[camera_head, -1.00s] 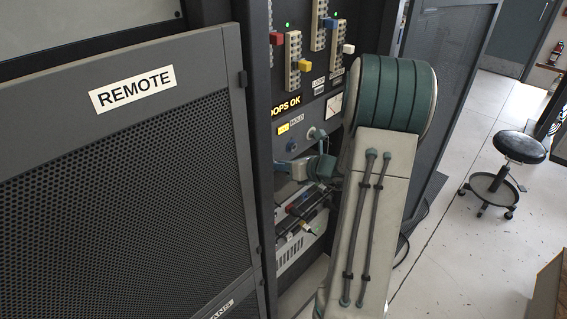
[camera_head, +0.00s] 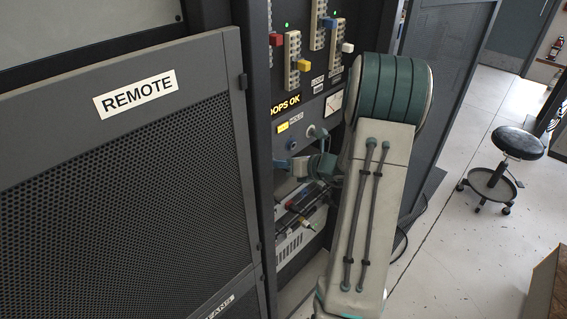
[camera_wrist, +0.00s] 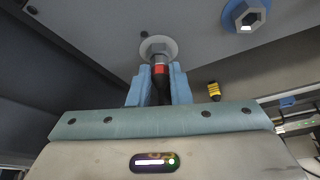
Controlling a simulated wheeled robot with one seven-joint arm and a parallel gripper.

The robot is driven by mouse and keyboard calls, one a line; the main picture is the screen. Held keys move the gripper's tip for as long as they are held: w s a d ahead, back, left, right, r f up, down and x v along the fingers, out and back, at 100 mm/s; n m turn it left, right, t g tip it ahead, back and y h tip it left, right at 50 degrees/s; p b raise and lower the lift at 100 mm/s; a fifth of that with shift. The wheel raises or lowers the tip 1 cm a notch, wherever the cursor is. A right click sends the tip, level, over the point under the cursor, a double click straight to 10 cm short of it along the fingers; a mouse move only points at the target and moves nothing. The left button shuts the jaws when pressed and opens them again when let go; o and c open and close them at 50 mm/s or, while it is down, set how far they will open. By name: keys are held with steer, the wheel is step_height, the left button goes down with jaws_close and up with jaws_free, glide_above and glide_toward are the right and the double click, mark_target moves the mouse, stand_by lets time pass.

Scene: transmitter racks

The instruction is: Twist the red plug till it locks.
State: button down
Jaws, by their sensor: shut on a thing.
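The red plug (camera_wrist: 159,69) shows in the wrist view as a red band on a dark body, its tip at a round metal socket (camera_wrist: 158,48) on the grey panel. How deep it sits in the socket I cannot tell. My gripper (camera_wrist: 159,84) has its two blue fingers shut on the plug's dark body, one finger on each side. In the head view my arm and the gripper's body hide the plug; the gripper's wrist end (camera_head: 312,165) is close against the rack's lower panel.
A second socket with a blue surround (camera_wrist: 241,15) is at upper right in the wrist view, near a yellow-and-black part (camera_wrist: 214,91). A shelf with cables (camera_head: 300,205) lies below my wrist. The mesh REMOTE door (camera_head: 130,190) stands left; a stool (camera_head: 500,165) stands on open floor at right.

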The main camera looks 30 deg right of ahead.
steer(key=shift+w+d+f+m+y+p, duration=0.1)
steer(key=shift+m+y+p, duration=0.6)
steer(key=shift+p, duration=0.65)
steer(key=shift+d+m+y+p, duration=0.1)
steer(key=shift+m+y+p, duration=0.3)
steer(key=shift+m+p, duration=0.8)
steer(key=c, duration=1.3)
jaws_free()
steer(key=shift+o, duration=0.2)
steer(key=v, duration=1.2)
